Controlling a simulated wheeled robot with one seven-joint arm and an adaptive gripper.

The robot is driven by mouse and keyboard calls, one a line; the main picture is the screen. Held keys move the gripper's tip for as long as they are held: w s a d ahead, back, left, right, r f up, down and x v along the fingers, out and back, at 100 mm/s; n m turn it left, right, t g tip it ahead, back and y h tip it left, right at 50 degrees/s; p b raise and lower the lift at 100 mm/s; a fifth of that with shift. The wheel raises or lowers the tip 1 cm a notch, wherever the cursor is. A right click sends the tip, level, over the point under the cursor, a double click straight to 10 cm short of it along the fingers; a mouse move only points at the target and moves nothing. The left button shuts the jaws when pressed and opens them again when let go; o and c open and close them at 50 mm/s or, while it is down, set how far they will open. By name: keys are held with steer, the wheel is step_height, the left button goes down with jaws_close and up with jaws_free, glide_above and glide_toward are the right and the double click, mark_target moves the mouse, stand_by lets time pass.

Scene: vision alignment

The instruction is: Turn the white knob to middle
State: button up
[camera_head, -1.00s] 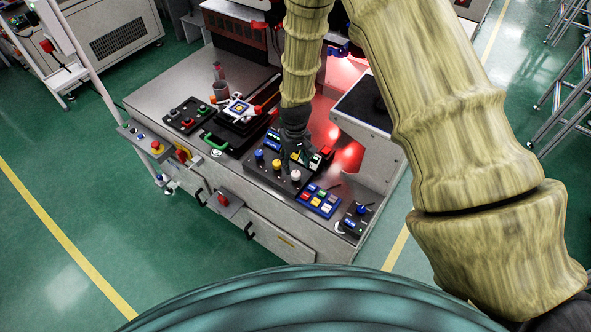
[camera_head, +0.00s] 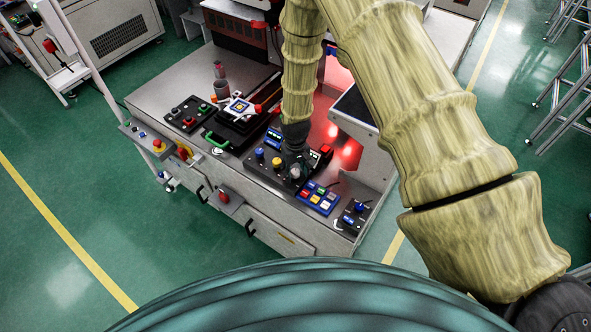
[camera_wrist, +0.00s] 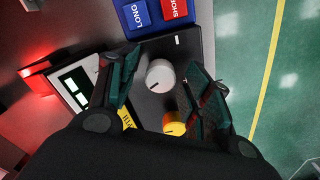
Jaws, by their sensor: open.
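The white knob (camera_wrist: 160,76) sits on a dark control panel (camera_wrist: 184,44). In the wrist view it lies between the fingers of my gripper (camera_wrist: 159,90), which are open with one finger on each side and a gap to the knob. A dark pointer mark shows on the knob's lower left. In the head view my gripper (camera_head: 297,158) is low over the same panel. It hides part of the white knob (camera_head: 295,173) there. A yellow knob (camera_wrist: 174,123) is nearer to the wrist, partly below the right finger.
A blue button box (camera_wrist: 150,14) with LONG and a red button is beside the panel. A display unit (camera_wrist: 76,84) is at left. In the head view, yellow (camera_head: 277,162) and blue (camera_head: 259,153) knobs stand left of my gripper. A grey bin wall (camera_head: 352,131) rises to the right.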

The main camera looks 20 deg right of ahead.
mark_target(296, 172)
steer(key=c, duration=1)
steer(key=shift+f+m+b, duration=0.2)
steer(key=shift+m+b, duration=0.9)
steer(key=shift+m, duration=0.1)
steer(key=shift+c, duration=0.2)
steer(key=shift+r+m+b, duration=0.25)
steer(key=shift+m+b, duration=0.15)
steer(key=shift+m, duration=1)
steer(key=o, duration=1)
steer(key=shift+o, duration=0.2)
steer(key=shift+r, duration=0.15)
step_height(296, 172, up, 12)
steer(key=shift+f, duration=0.2)
